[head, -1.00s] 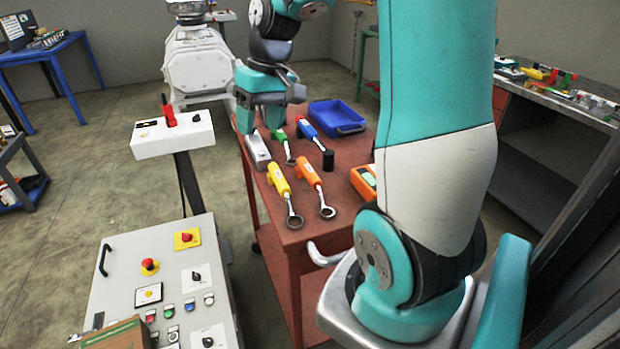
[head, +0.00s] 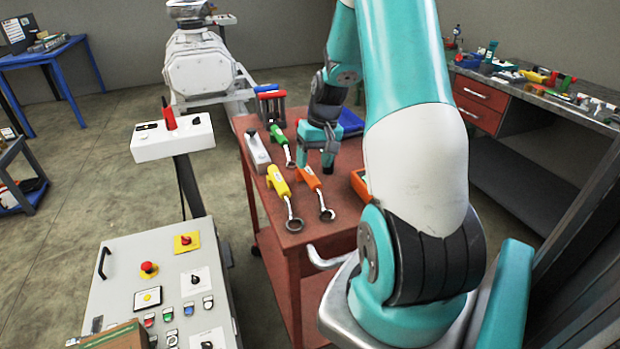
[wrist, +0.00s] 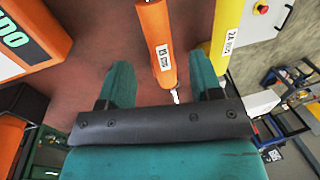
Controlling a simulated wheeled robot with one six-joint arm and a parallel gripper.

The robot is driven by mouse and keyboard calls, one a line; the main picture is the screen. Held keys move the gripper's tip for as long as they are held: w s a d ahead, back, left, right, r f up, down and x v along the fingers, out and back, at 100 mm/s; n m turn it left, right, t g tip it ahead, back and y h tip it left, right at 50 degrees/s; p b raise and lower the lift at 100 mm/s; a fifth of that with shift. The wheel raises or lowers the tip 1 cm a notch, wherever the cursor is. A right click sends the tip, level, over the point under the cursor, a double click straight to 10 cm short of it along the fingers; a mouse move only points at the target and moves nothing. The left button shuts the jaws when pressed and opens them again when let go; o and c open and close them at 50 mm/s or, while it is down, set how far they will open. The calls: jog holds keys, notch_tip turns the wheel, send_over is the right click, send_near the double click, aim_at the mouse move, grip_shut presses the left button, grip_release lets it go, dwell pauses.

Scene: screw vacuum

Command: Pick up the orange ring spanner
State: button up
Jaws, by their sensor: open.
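The orange ring spanner (head: 310,181) lies on the red table (head: 276,222), its ring end toward the front edge. My gripper (head: 317,162) is open and empty, just above and behind the orange handle. In the wrist view the orange handle (wrist: 155,40) lies between the two spread fingers (wrist: 163,78), with a bit of its metal shank showing; the rest is hidden by the gripper body. A yellow ring spanner (head: 279,184) lies to the left; its handle (wrist: 227,30) shows beside the right finger in the wrist view.
A green-handled spanner (head: 277,134) and a grey metal box (head: 256,150) lie at the table's left. A blue tray (head: 351,122) is partly hidden behind my arm. An orange box (head: 360,184) sits to the right. A control panel (head: 165,265) stands left of the table.

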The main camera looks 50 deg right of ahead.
aim_at(311, 173)
jog(key=f, duration=0.3)
jog(key=a+f, duration=0.1)
jog(key=f, duration=0.1)
jog(key=shift+w+f+p, duration=0.3)
jog(key=shift+p, duration=0.1)
jog(key=shift+c, duration=0.4)
grip_shut()
